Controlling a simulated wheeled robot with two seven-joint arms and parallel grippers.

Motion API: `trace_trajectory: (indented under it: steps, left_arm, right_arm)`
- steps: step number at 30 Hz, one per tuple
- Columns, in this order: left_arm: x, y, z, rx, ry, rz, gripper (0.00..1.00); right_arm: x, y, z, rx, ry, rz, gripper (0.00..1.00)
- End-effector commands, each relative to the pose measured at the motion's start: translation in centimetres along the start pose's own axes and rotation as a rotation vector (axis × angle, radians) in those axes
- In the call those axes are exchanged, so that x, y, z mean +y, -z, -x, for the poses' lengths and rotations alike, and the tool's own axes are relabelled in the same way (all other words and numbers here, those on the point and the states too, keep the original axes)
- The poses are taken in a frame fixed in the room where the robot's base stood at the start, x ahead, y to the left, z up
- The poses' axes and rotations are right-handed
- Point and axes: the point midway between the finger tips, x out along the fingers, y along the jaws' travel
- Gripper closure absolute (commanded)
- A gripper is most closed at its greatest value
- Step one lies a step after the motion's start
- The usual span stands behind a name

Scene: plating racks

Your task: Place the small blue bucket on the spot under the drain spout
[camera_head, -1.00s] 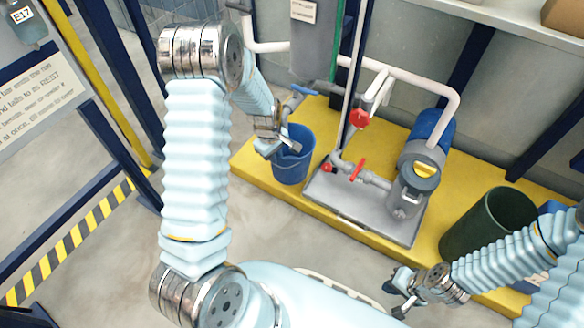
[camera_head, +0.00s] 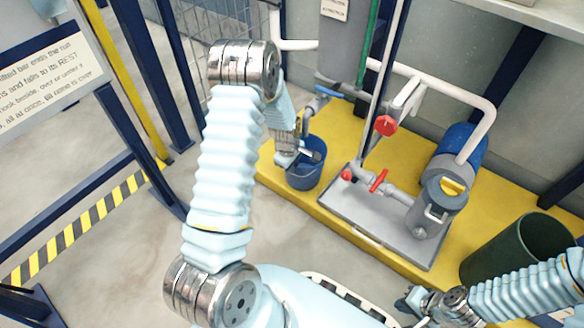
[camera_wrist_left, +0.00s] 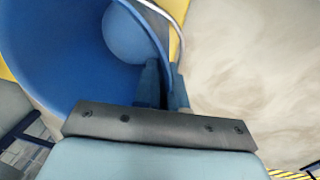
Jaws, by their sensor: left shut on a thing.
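The small blue bucket (camera_head: 307,176) is at the left end of the yellow platform, looking roughly upright. Whether its base touches the platform is unclear. My left gripper (camera_head: 292,158) is shut on the bucket's near-left rim. In the left wrist view the bucket's blue inside (camera_wrist_left: 60,60) fills the left, with its rim between my fingers (camera_wrist_left: 163,85). The drain pipe with a blue valve handle (camera_head: 328,92) is just above and behind the bucket. The spout's mouth and the spot below it are largely hidden. My right gripper (camera_head: 415,302) is low at the right; its fingers are unclear.
The yellow platform (camera_head: 283,184) carries a grey tray (camera_head: 375,235) with red-handled valves (camera_head: 378,181) and a pump (camera_head: 437,205) right of the bucket. A dark green bin (camera_head: 515,255) stands further right. Blue posts and a sign (camera_head: 45,80) are at left.

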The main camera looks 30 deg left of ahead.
Motion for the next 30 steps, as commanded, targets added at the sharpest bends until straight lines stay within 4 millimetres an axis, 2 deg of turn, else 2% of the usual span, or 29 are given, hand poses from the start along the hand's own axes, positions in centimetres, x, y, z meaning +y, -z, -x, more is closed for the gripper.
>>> trace_trajectory:
  steps: [5,6,10,18,21,23,30]
  left_arm:
    - [-0.1,0.0,-0.3,0.000,0.000,-0.001,1.00]
    - [-0.1,0.0,-0.2,0.000,0.001,-0.001,0.86]
    - [-0.1,0.0,-0.2,0.000,0.001,-0.001,0.66]
    - [-0.1,0.0,-0.1,0.000,0.001,-0.001,0.65]
    - [0.0,0.0,0.5,0.000,0.000,-0.001,0.65]
    - [0.1,0.0,1.4,0.001,-0.001,-0.001,0.65]
    - [0.1,0.0,6.9,0.000,-0.003,-0.001,0.65]
  right_arm:
    - [0.1,0.0,-0.3,0.000,0.000,0.000,1.00]
    - [0.1,0.0,-0.2,0.000,0.000,0.000,1.00]
    - [0.1,0.0,-0.1,0.000,0.000,0.000,1.00]
    - [0.0,0.0,-0.1,0.000,0.000,0.000,1.00]
    - [-0.1,0.0,0.2,0.000,0.000,0.000,1.00]
    - [-0.2,0.0,0.4,-0.001,0.000,0.000,1.00]
    - [-0.7,-0.1,1.8,-0.005,0.000,0.001,1.00]
